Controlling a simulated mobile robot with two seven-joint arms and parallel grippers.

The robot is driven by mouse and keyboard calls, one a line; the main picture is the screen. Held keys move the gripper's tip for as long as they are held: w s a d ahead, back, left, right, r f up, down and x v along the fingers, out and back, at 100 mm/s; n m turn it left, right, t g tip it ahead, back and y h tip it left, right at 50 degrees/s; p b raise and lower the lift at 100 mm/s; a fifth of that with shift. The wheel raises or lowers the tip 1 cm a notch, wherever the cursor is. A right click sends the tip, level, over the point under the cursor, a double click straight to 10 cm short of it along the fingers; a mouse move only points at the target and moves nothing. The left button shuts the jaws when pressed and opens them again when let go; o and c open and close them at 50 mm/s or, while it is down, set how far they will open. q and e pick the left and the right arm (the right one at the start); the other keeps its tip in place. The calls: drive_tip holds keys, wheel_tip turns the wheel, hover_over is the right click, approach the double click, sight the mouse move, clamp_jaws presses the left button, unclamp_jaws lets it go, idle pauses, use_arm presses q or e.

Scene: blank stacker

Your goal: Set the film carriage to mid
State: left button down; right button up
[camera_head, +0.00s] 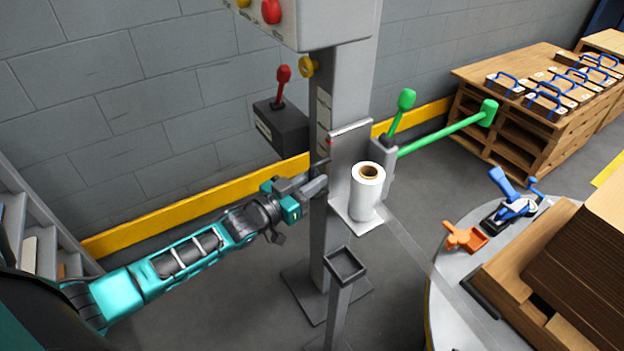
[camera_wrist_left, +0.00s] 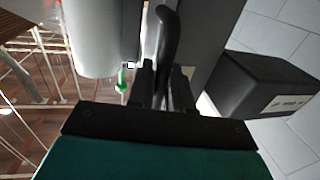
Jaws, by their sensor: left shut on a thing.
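The film carriage (camera_head: 352,150) is a grey bracket on the tall grey mast (camera_head: 346,85). It bears an upright white film roll (camera_head: 366,197), which also shows at the upper left of the left wrist view (camera_wrist_left: 92,38). My left gripper (camera_head: 317,183) is at the carriage's left side, beside the mast. In the left wrist view its fingers (camera_wrist_left: 167,78) are shut around a dark curved handle (camera_wrist_left: 166,32). The gripper hides most of that handle in the head view. A marked strip (camera_head: 323,110) runs up the mast. My right gripper is not in view.
A black box with a red lever (camera_head: 281,88) is left of the mast. A green lever (camera_head: 402,108) and green bar (camera_head: 440,134) extend right. A small tray post (camera_head: 345,264) stands in front. Film stretches to the round platform (camera_head: 446,300) with stacked boards.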

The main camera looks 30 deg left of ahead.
use_arm(q)
drive_tip(key=shift+r, duration=0.75)
drive_tip(key=c, duration=1.2)
unclamp_jaws()
drive_tip(key=shift+f, duration=0.1)
drive_tip(key=shift+c, duration=0.2)
drive_tip(key=shift+s, duration=0.1)
drive_tip(key=shift+s+a+p, duration=0.1)
drive_tip(key=shift+s+p, duration=0.2)
drive_tip(key=p+v, duration=0.2)
drive_tip(key=v, duration=1)
drive_tip(key=shift+p, duration=0.3)
